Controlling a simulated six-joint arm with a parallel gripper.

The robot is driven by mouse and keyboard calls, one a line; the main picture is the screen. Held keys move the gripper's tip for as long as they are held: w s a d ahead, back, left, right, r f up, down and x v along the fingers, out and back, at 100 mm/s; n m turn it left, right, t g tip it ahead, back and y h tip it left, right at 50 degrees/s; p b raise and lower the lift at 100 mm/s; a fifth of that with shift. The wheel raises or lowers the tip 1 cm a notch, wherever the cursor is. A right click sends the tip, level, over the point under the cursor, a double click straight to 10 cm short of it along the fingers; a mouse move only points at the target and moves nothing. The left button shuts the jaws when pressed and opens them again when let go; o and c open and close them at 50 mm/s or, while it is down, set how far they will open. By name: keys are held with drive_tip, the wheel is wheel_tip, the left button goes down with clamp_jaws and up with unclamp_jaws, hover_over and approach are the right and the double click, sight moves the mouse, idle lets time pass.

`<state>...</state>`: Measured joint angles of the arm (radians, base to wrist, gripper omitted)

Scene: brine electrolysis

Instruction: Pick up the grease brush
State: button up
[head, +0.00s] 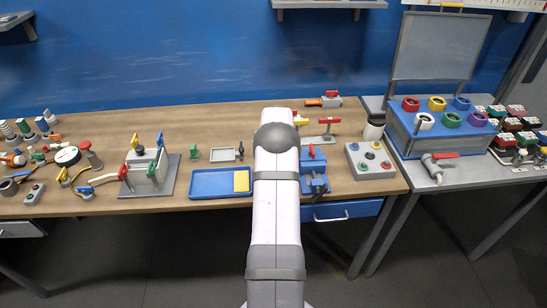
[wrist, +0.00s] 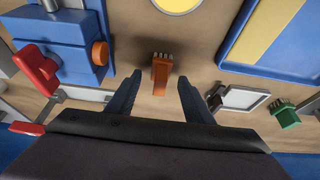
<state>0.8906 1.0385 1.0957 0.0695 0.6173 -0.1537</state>
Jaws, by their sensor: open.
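The grease brush (wrist: 160,75) is a small orange piece with dark bristles at its upper end in the wrist view. It lies on the wooden bench. My gripper (wrist: 159,82) is open, its two dark fingers apart, with the brush showing in the gap between them. Nothing is held. The height of the fingers above the bench is hard to tell. In the head view my arm covers this spot, so neither the brush nor the fingers show there.
A blue vise (wrist: 72,45) stands left of the brush in the wrist view. A small grey tray (head: 222,155) and a green piece (head: 194,151) are nearby. Bare wood surrounds the brush.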

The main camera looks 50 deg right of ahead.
drive_tip(key=shift+x, duration=0.85)
drive_tip(key=shift+a, duration=0.1)
drive_tip(key=c, duration=1.1)
drive_tip(key=shift+c, duration=0.2)
drive_tip(key=shift+r, duration=0.1)
wheel_tip(320, 180, up, 10)
drive_tip(key=b, duration=0.3)
